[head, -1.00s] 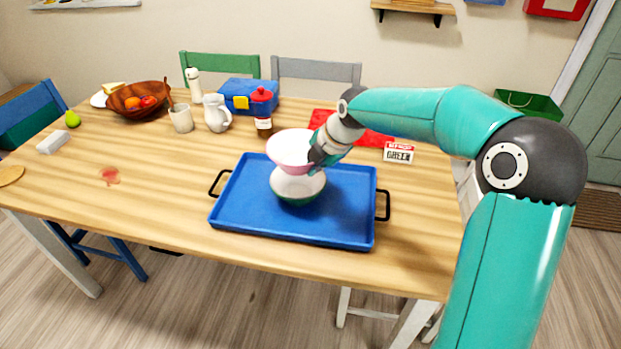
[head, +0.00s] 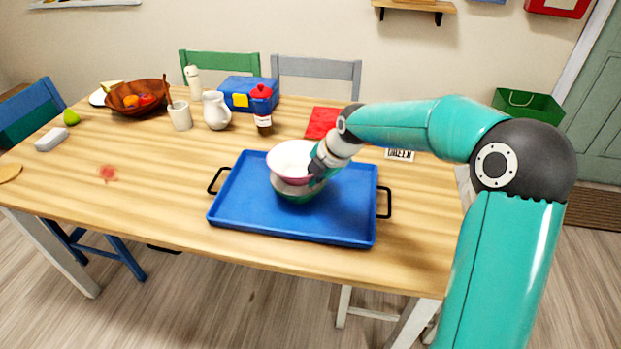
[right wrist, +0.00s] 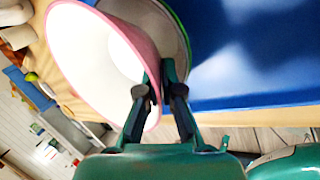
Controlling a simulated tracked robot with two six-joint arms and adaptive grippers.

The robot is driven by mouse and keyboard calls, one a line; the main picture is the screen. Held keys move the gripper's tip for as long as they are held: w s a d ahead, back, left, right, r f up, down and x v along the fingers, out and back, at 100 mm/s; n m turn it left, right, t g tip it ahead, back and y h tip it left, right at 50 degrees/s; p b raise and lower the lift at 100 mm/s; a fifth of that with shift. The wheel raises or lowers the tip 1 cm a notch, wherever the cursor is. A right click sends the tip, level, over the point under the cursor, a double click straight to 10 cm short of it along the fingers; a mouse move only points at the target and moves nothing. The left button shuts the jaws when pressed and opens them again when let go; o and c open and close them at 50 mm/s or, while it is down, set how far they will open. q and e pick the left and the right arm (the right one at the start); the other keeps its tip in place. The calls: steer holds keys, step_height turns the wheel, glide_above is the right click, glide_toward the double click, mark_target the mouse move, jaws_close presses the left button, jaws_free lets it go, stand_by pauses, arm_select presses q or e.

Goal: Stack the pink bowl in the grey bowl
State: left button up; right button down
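The pink bowl (head: 290,160) has a pink outside and a white inside. It sits low at the mouth of the other bowl (head: 297,192), which looks green outside and stands on the blue tray. My right gripper (head: 316,165) is shut on the right rim of the pink bowl. In the right wrist view the pink bowl (right wrist: 105,60) has its wall between the fingers (right wrist: 160,90), and the lower bowl's rim (right wrist: 172,25) shows behind it. I cannot tell whether the pink bowl rests fully inside. My left gripper is not in view.
The blue tray (head: 340,215) with black handles lies on the wooden table (head: 150,215). Behind it are a sauce bottle (head: 262,110), a white jug (head: 216,110), a cup (head: 180,116), a blue box (head: 247,94) and a red mat (head: 322,122). The table left of the tray is mostly clear.

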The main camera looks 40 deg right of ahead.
steer(key=c, duration=1.3)
jaws_free()
steer(key=shift+r, duration=0.1)
steer(key=shift+r+p, duration=0.5)
steer(key=shift+p, duration=0.05)
steer(key=v, duration=1.2)
steer(key=shift+r+p, duration=0.1)
steer(key=shift+p, duration=0.2)
